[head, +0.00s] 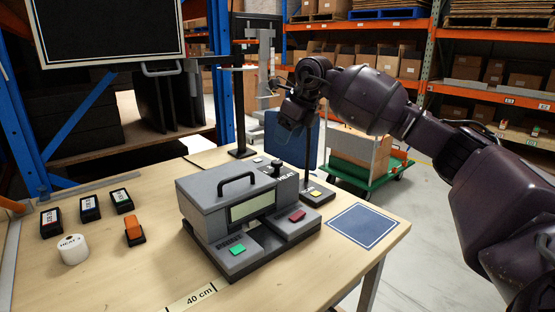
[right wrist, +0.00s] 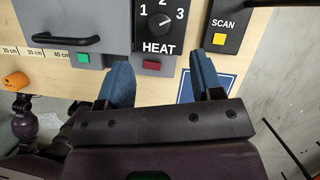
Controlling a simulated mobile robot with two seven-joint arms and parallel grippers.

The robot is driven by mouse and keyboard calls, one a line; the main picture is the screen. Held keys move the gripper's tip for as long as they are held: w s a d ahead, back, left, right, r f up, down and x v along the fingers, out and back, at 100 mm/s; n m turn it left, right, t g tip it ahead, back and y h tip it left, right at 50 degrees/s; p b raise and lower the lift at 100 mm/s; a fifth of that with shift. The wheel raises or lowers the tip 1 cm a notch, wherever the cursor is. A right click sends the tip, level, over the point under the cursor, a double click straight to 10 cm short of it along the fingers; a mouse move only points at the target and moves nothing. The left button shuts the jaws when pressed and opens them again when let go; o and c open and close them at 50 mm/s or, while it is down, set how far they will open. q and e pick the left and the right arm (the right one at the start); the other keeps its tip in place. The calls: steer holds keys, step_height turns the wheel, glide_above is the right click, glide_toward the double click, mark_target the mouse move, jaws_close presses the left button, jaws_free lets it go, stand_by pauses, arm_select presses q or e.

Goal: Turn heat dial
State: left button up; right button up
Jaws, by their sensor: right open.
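The heat dial (head: 276,164) is a dark round knob at the back right of a grey machine (head: 208,197), by the word HEAT. The right wrist view shows the dial (right wrist: 162,21) with the marks 1, 2 and 3; I cannot tell for sure which mark it points to. My right gripper (head: 292,126) hangs above and behind the dial in the head view. In the right wrist view the right gripper (right wrist: 158,62) is open and empty, its two blue fingers apart. The dial lies beyond the tips, between them sideways, with no contact visible. My left gripper is not in view.
The machine has a black handle (head: 237,182), a green button (head: 238,250) and a red button (head: 297,215). A SCAN post base (head: 318,194) stands close beside the dial. A blue mat (head: 362,226) is at right. A white roll (head: 73,250) and several small blocks lie left.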

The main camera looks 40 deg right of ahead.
mark_target(277, 161)
steer(key=b+x, duration=0.1)
steer(key=x, duration=0.7)
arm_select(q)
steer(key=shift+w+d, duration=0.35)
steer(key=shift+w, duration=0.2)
arm_select(e)
steer(key=shift+w+a+f, duration=0.1)
steer(key=shift+w+f, duration=0.05)
steer(key=shift+f, duration=0.2)
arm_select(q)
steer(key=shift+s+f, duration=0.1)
arm_select(e)
steer(key=shift+c, duration=0.5)
steer(key=c, duration=0.8)
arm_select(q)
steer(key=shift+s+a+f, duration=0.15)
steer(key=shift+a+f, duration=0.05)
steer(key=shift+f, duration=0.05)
